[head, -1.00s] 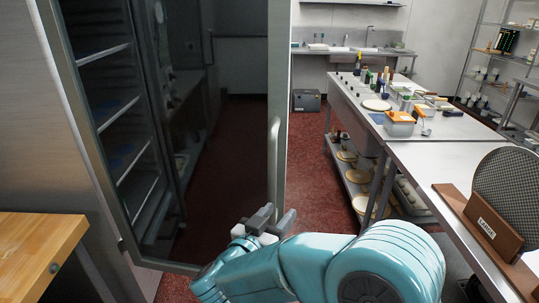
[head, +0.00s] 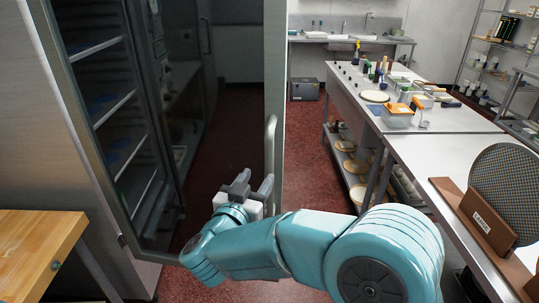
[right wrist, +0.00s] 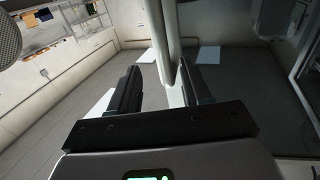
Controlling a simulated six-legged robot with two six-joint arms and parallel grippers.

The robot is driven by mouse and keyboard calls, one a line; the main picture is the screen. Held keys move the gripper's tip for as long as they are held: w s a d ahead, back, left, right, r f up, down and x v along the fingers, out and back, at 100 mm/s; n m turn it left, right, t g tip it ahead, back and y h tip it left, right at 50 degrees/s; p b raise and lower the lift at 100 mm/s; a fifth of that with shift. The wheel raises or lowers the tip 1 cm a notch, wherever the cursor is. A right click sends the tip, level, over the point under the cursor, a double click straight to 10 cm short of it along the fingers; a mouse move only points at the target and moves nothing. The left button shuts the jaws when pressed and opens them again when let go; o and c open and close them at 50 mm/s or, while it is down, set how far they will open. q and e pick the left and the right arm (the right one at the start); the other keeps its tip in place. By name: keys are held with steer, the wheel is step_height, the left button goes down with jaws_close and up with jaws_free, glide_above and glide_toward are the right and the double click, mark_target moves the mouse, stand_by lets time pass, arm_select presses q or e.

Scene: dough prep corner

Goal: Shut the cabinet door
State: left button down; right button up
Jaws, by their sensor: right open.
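The tall steel cabinet (head: 45,140) stands at left, with shelves (head: 113,108) inside. Its door (head: 277,75), a dark glass panel in a pale metal frame, stands open. A vertical bar handle (head: 271,145) runs along the door's outer edge. My right gripper (head: 254,180) is open and empty at the handle's lower part in the head view. In the right wrist view, the pale handle (right wrist: 177,35) extends down between the two dark fingers (right wrist: 160,90); I cannot tell whether they touch it. My left gripper is not in view.
A wooden-topped counter (head: 35,245) is at lower left. A steel worktable (head: 435,155) with tools and tubs stands at right, near my right arm. A brown stand with a round mesh disc (head: 508,190) sits on it. Red floor (head: 305,150) is clear between door and table.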

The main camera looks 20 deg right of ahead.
mark_target(268, 162)
steer(key=p+x, duration=0.2)
steer(key=x, duration=0.7)
steer(key=shift+w, duration=0.1)
jaws_close()
